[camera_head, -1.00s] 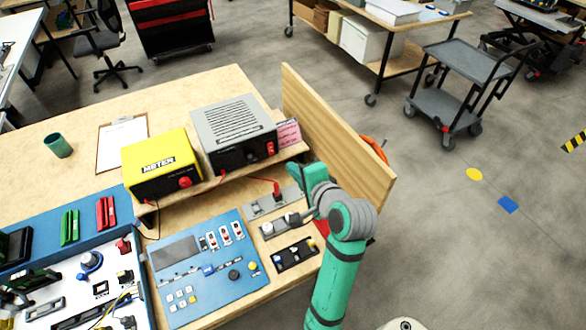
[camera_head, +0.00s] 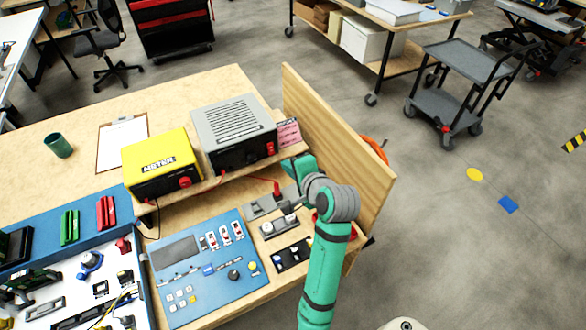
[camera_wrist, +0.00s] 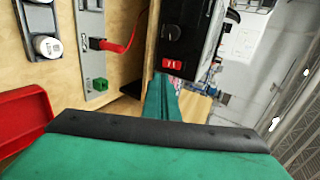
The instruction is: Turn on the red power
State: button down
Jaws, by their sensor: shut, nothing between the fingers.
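The red power switch (camera_head: 270,149) is on the dark front of the grey power supply (camera_head: 232,120), which stands on a raised wooden shelf. In the wrist view the red switch (camera_wrist: 172,64) shows on the black front panel, just past my fingertips. My green gripper (camera_head: 290,163) is shut and empty, in front of the power supply's right side, below the switch. In the wrist view the closed fingers (camera_wrist: 164,82) point toward the switch; I see no clear contact. The switch's position, on or off, is too small to tell.
A pink label (camera_head: 288,132) stands right of the supply, near an upright wooden board (camera_head: 335,135). The yellow meter (camera_head: 160,163) is on the left. A red cable plugs into a grey socket strip (camera_head: 262,204) below. A blue control panel (camera_head: 205,270) lies in front.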

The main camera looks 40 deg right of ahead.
aim_at(273, 153)
jog(key=x, duration=0.5)
jog(key=r+x, duration=0.1)
jog(key=x, duration=0.2)
jog(key=shift+w+d+f, duration=0.1)
jog(key=shift+w+f, duration=0.1)
jog(key=shift+w, duration=0.35)
